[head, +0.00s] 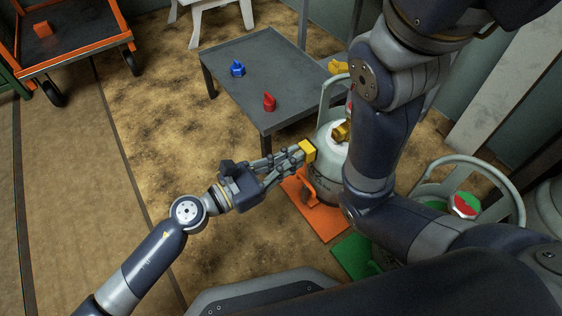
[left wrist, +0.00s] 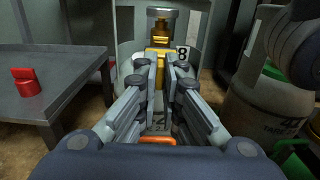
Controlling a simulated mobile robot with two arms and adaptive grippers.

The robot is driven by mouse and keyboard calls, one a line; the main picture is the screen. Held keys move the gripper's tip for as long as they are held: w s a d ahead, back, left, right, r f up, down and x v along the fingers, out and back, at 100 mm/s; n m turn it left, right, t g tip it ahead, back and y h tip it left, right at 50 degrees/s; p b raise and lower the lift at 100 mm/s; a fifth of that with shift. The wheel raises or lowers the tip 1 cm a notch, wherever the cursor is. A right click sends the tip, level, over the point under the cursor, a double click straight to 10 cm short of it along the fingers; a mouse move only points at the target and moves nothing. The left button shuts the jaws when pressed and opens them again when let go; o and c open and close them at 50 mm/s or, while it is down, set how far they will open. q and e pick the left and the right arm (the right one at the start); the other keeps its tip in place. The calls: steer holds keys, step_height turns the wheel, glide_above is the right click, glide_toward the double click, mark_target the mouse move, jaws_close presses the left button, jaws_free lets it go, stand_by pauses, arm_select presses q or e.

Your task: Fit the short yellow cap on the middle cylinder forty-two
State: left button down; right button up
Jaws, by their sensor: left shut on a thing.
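My left gripper (head: 306,151) is shut on a small yellow cap (head: 308,152). In the left wrist view the cap (left wrist: 157,61) is between the fingertips (left wrist: 157,70), partly hidden by them. A pale grey cylinder (head: 325,176) stands upright on an orange scale (head: 325,222), just right of the cap. Its brass valve (head: 341,132) is bare at the top, and shows behind the cap in the left wrist view (left wrist: 160,32). The cylinder's painted number is mostly hidden by my fingers. My right arm covers the cylinder's right side; its gripper is out of view.
A second cylinder with a red and green top (head: 465,205) stands at right near a green scale (head: 352,256). An orange cart (head: 75,50) is far left.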

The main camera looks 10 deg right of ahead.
mark_target(309, 150)
arm_select(q)
steer(key=shift+x, duration=2.6)
steer(key=shift+x, duration=1.75)
steer(key=c, duration=1.7)
jaws_free()
steer(key=shift+a, duration=0.1)
steer(key=v, duration=1.1)
steer(key=shift+s+a, duration=0.2)
steer(key=shift+a, duration=0.15)
